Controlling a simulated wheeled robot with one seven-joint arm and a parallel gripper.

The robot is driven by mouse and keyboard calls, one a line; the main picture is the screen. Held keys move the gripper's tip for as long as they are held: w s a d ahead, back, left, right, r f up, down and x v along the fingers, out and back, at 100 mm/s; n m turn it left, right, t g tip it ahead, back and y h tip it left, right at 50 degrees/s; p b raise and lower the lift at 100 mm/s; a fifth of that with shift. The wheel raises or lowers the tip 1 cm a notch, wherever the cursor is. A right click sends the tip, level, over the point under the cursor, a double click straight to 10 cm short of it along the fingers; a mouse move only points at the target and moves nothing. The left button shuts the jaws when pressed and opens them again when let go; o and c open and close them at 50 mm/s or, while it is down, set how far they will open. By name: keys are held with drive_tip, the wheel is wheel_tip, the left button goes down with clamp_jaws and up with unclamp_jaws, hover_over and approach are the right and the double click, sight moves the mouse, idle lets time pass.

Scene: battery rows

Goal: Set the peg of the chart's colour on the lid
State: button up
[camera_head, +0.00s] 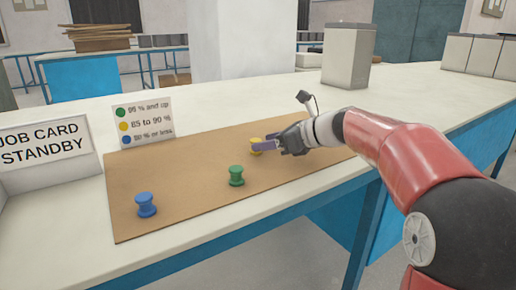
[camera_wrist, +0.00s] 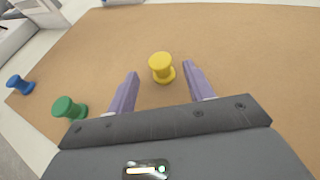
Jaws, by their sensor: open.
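The yellow peg (camera_head: 256,147) stands upright on the brown mat (camera_head: 190,185). My gripper (camera_head: 267,146) is open and low over the mat at this peg. In the wrist view the yellow peg (camera_wrist: 162,67) sits between the two purple fingertips, with gaps beside it. The green peg (camera_head: 236,176) and blue peg (camera_head: 145,204) stand nearer the front; the wrist view shows both at left. The small chart (camera_head: 143,121) has a green dot by about "95 % and up", yellow by "65 to 90 %", blue by "60 % or less". I cannot tell which surface is the lid.
A white card (camera_head: 43,145) reading "JOB CARD STANDBY" stands at the left. A grey box (camera_head: 347,57) stands behind my arm on the white bench (camera_head: 215,97). Several similar boxes (camera_head: 480,53) stand at the far right. The mat's middle and left are mostly free.

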drive_tip(key=x, duration=0.4)
drive_tip(key=shift+w+a+f, duration=0.15)
drive_tip(key=shift+a+f, duration=0.05)
drive_tip(key=shift+f, duration=0.1)
drive_tip(key=c, duration=1.1)
